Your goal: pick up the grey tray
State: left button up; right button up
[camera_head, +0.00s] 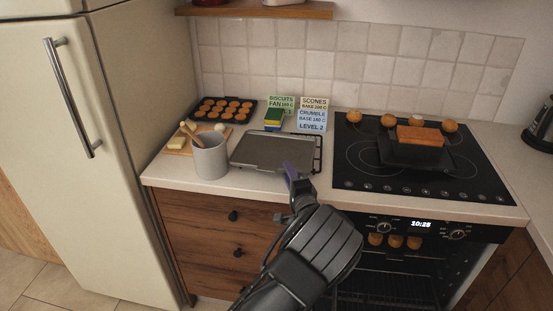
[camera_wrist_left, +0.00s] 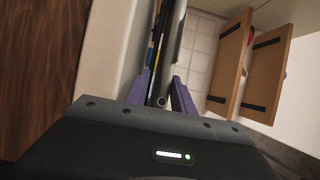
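The grey tray (camera_head: 272,150) is a flat, shallow rectangle lying on the worktop left of the hob, partly over a dark wire rack (camera_head: 318,152). My left gripper (camera_head: 287,190) is at the tray's front right edge, with one purple finger showing over the tray. In the left wrist view the two purple fingers (camera_wrist_left: 162,80) stand apart, and the tray's grey edge (camera_wrist_left: 174,45) shows edge-on just ahead of or between them. I cannot tell whether either finger touches it. My right gripper is not in view.
A grey utensil pot (camera_head: 210,158) stands left of the tray, near a cutting board (camera_head: 178,149). A baking tray of biscuits (camera_head: 224,109) lies behind. A sponge (camera_head: 273,119) and recipe cards (camera_head: 312,115) stand behind the tray. The black hob (camera_head: 440,182) with a loaf tin is right.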

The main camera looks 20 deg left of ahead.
pick_arm(q)
jog(key=shift+c, duration=0.4)
jog(key=shift+s, duration=0.1)
grip_shut()
jog(key=shift+f, duration=0.15)
dwell(0.8)
